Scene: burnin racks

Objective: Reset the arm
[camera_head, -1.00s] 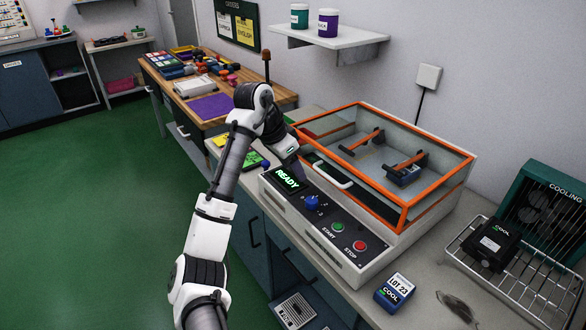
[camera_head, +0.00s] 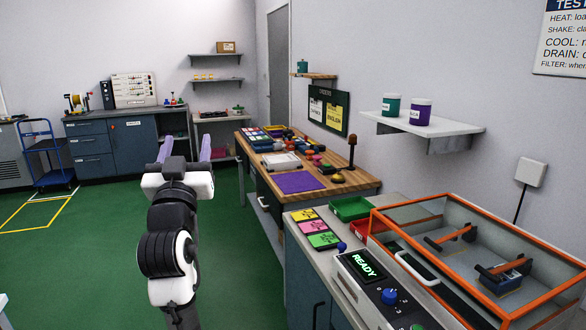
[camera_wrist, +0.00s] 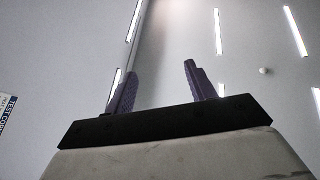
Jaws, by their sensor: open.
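My gripper (camera_head: 185,150) is raised in the left half of the head view, over the green floor and clear of the benches. Its two purple fingers stand apart, pointing up, with nothing between them. In the wrist view my gripper (camera_wrist: 160,85) also shows its fingers spread and empty against the ceiling and its light strips. My arm stands upright below it.
The orange-framed machine (camera_head: 450,300) with a READY display (camera_head: 363,266) stands on the bench at right. A wooden bench (camera_head: 345,187) holds a purple mat (camera_head: 297,182). A wall shelf (camera_head: 440,130) bears two jars. A blue cart (camera_head: 45,150) stands at far left. The green floor (camera_head: 110,260) is open.

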